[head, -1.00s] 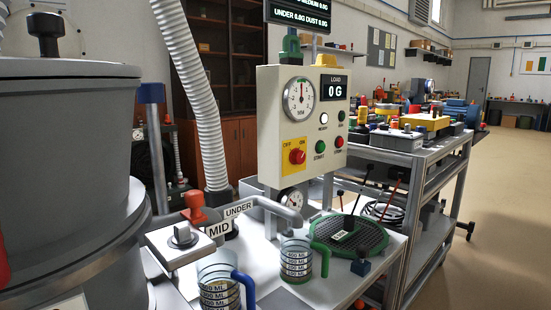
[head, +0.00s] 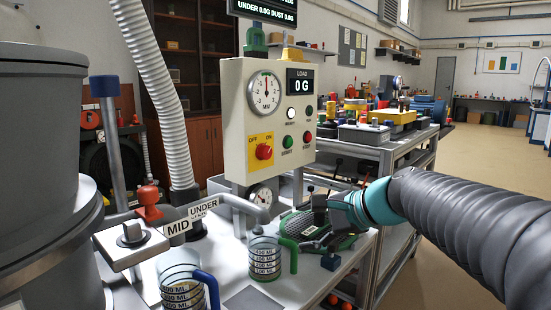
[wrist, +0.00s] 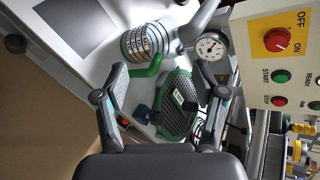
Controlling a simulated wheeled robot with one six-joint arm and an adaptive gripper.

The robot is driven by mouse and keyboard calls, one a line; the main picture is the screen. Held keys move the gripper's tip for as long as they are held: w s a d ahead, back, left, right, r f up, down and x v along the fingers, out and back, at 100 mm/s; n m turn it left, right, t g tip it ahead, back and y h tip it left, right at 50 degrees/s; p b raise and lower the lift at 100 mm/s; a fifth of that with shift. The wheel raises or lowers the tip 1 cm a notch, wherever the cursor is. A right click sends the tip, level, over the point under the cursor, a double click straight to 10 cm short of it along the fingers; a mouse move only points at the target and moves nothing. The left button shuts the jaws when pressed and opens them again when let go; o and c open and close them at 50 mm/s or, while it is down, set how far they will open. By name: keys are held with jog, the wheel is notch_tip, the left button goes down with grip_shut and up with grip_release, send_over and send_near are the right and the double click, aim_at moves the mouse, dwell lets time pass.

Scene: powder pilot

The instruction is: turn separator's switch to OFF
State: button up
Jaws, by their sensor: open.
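The separator's switch is a red rotary knob (head: 264,151) on a yellow plate marked OFF at left and ON at right, low on the cream control panel (head: 233,110). The knob also shows at the upper right of the wrist view (wrist: 277,40); which mark it points to is too small to tell. My gripper (head: 318,208) is in front of the panel, lower and to the right of the knob, apart from it. In the wrist view my gripper (wrist: 168,82) is open and empty, its fingers spread over the green sieve (wrist: 178,105) beyond.
Below the panel are a gauge (head: 262,197), a clear measuring cup with green handle (head: 264,258) and one with blue handle (head: 181,281). Green START (head: 288,141) and red (head: 307,137) buttons sit right of the knob. A large grey drum (head: 40,190) stands at left.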

jog(key=w+r+m+t+y, duration=0.1)
jog(key=w+r+m+y, duration=0.25)
jog(key=w, duration=0.55)
jog(key=m+t+y+b, duration=0.1)
jog(key=m+t+y, duration=0.15)
jog(key=m, duration=0.35)
send_near(268, 153)
jog(key=shift+t+h, duration=0.25)
jog(key=shift+h, duration=0.25)
jog(key=p+x, duration=0.1)
jog(key=x, duration=0.8)
jog(key=shift+s+a+r, duration=0.1)
jog(key=shift+a+r, duration=0.05)
jog(key=shift+a, duration=0.15)
jog(key=c, duration=1.1)
